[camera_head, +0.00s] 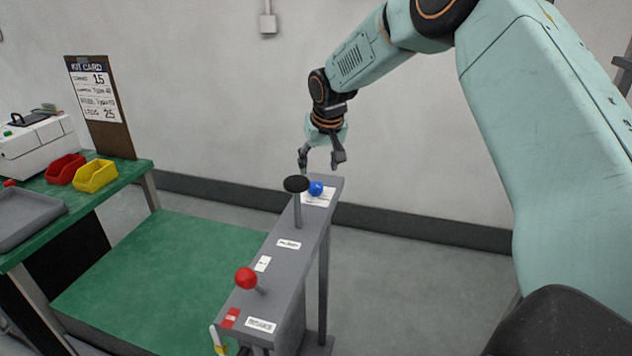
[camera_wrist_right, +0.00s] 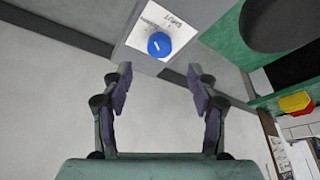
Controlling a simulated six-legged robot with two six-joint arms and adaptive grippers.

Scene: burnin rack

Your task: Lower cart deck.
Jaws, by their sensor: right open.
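The cart deck (camera_head: 165,262) is a flat green surface, low down beside a grey control pedestal (camera_head: 285,275). On the pedestal's top are a blue knob (camera_head: 316,188) on a white label at the far end, a black round-topped post (camera_head: 296,184) and a red ball-topped lever (camera_head: 246,278) at the near end. My right gripper (camera_head: 321,160) is open and empty, above the far end of the pedestal near the blue knob. In the right wrist view the blue knob (camera_wrist_right: 159,44) lies ahead of the open fingers (camera_wrist_right: 160,85), apart from them. My left gripper is not in view.
A green-topped bench (camera_head: 125,168) at the left holds a red bin (camera_head: 65,168), a yellow bin (camera_head: 95,176), a grey tray (camera_head: 25,218) and a white machine (camera_head: 38,148). A kit card board (camera_head: 98,105) stands behind them. The floor right of the pedestal is clear.

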